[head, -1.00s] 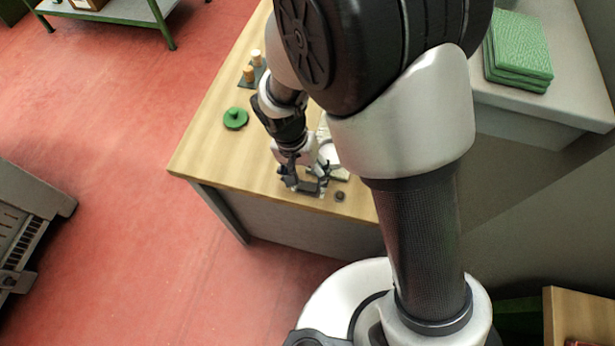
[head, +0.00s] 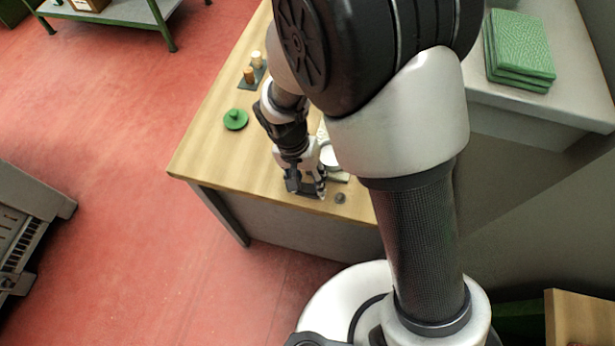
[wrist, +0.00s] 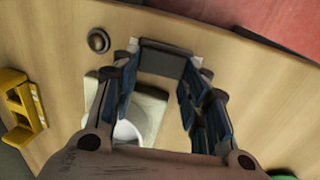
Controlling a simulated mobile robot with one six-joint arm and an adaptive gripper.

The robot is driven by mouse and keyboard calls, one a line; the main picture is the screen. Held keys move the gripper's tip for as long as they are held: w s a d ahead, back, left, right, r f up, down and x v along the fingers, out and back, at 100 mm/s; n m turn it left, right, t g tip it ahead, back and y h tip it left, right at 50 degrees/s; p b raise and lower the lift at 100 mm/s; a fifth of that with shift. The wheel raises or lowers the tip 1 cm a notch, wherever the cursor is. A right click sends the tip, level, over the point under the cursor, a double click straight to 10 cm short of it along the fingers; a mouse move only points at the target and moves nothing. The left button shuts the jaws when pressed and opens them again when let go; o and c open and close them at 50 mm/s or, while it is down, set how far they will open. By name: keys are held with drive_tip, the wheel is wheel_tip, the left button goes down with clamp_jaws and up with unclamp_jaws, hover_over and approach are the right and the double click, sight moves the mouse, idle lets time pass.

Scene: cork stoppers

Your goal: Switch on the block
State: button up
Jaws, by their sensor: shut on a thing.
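A dark grey block (wrist: 166,59) with pale pieces at its two ends lies near the table's edge in the wrist view. My gripper (wrist: 160,78) is shut on it, with one blue-padded finger on each side. In the head view my gripper (head: 306,188) is low at the table's front edge, and its fingers mostly hide the block. I cannot make out a switch or its position on the block. A small dark round knob-like piece (head: 340,197) sits just right of the gripper; it also shows in the wrist view (wrist: 98,40).
A white round dish on a pale board (wrist: 150,112) lies close behind the gripper. A yellow object (wrist: 20,108) stands at the wrist view's left. A green lidded piece (head: 235,120) and a dark holder with two cork-topped pieces (head: 252,76) are farther back on the wooden table (head: 205,150).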

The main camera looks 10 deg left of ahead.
drive_tip(key=shift+c, duration=0.7)
drive_tip(key=shift+d+y, duration=0.3)
drive_tip(key=shift+y, duration=0.4)
drive_tip(key=shift+d+y, duration=0.1)
drive_tip(key=shift+y, duration=0.5)
drive_tip(key=shift+d+f+y+b, duration=0.2)
drive_tip(key=shift+y+b, duration=0.3)
drive_tip(key=shift+b, duration=0.6)
drive_tip(key=shift+s+r+y+b, duration=0.1)
drive_tip(key=shift+y+b, duration=0.4)
drive_tip(key=shift+b, duration=0.7)
drive_tip(key=shift+r, duration=0.1)
drive_tip(key=o, duration=1)
drive_tip(key=shift+o, duration=0.2)
